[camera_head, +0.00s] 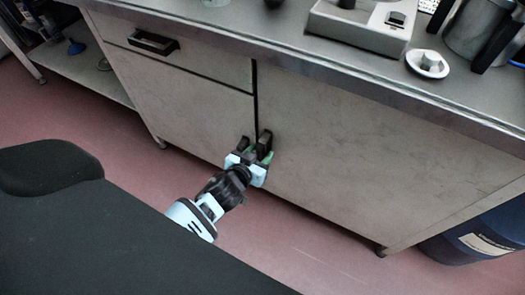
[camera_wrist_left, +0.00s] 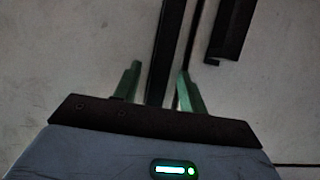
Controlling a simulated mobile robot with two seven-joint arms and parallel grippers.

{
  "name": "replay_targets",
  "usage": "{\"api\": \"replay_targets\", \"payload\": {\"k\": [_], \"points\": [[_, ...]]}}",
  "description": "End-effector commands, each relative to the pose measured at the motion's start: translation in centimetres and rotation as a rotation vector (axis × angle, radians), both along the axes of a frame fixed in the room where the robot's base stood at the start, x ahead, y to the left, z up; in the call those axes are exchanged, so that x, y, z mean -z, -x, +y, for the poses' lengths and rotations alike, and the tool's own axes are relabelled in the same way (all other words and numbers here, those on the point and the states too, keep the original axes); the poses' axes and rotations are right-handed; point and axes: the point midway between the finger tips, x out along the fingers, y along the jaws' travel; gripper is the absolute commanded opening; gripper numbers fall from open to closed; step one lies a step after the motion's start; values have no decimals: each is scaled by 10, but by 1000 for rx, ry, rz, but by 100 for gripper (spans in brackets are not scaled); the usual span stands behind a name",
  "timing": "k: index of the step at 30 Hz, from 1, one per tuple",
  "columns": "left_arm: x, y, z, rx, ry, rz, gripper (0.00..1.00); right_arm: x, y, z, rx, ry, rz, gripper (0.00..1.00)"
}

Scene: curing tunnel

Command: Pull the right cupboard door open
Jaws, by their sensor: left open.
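The right cupboard door (camera_head: 360,150) is a wide pale panel, closed flush with the cupboard front. Its dark upright handle (camera_head: 265,138) is beside the seam with the left door (camera_head: 180,110). In the left wrist view the dark handle bar (camera_wrist_left: 168,40) runs between my green fingertips. My left gripper (camera_head: 259,153) is open, its fingers on either side of this handle; I cannot tell if either touches it. The left door's handle (camera_wrist_left: 233,30) shows across the seam in the wrist view. My right gripper is not in view.
The worktop (camera_head: 270,40) above carries a grey device (camera_head: 360,30), a metal jug (camera_head: 475,30) and a small white dish (camera_head: 427,64). A drawer handle (camera_head: 153,41) juts out at upper left. A blue drum (camera_head: 470,240) stands by the cupboard's right end.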

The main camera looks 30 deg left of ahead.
Motion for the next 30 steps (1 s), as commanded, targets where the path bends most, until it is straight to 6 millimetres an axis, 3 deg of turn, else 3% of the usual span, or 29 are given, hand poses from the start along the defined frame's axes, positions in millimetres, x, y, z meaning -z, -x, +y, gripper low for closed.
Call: {"api": "replay_targets", "payload": {"k": [6, 15, 25, 30], "points": [[7, -16, 0, 0, -1, 0, 42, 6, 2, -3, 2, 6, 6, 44], [8, -18, 0, 0, -1, 1, 42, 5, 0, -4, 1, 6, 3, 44], [8, -18, 0, 0, 0, 1, 0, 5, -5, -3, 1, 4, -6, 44], [8, -18, 0, 0, 0, 1, 0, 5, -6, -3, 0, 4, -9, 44]]}}
